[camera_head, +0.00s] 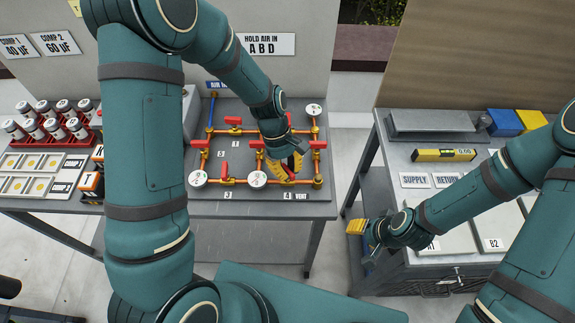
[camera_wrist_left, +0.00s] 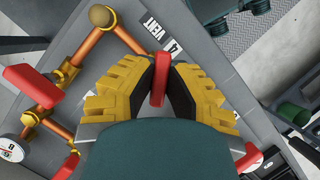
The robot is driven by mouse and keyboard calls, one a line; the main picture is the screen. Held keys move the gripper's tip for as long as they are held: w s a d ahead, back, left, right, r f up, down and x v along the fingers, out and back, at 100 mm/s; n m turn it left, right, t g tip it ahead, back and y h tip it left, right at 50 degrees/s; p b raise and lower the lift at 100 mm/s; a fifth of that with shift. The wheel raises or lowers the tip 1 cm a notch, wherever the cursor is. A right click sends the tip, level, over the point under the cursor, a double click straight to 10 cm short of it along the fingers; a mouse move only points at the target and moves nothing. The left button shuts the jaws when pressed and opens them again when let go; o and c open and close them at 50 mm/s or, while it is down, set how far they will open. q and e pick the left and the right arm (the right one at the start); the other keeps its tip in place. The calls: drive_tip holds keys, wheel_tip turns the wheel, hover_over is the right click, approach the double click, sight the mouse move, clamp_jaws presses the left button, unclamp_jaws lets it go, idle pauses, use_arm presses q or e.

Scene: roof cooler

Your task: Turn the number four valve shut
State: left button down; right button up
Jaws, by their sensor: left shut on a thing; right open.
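My left gripper (camera_head: 292,168) reaches down over the orange and blue pipe board (camera_head: 245,206). In the left wrist view its yellow fingers (camera_wrist_left: 158,85) are shut on a red valve handle (camera_wrist_left: 160,78), one on each side. The handle is right by the "4 VENT" label (camera_wrist_left: 162,40), which also shows in the head view (camera_head: 294,196). The fingers hide this valve's body, and the head view does not show its handle clearly. My right gripper (camera_head: 354,227) is open and empty in front of the right bench.
Other red valve handles (camera_head: 224,168) and white gauges (camera_head: 257,179) stand close by on the board. A red rack of cans (camera_head: 38,138) stands left. The right bench holds a yellow level (camera_head: 443,155).

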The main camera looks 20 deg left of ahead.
use_arm(q)
drive_tip(key=m, duration=0.2)
drive_tip(key=shift+s+m+g+y+p, duration=0.1)
drive_tip(key=shift+m+g+y+p, duration=0.2)
drive_tip(key=shift+m+g+y, duration=0.4)
drive_tip(key=shift+m+y, duration=0.2)
drive_tip(key=shift+m, duration=1.1)
drive_tip(key=shift+f+m, duration=0.1)
drive_tip(key=shift+m, duration=0.2)
drive_tip(key=c, duration=1)
unclamp_jaws()
drive_tip(key=v, duration=1.2)
drive_tip(key=shift+d, duration=0.1)
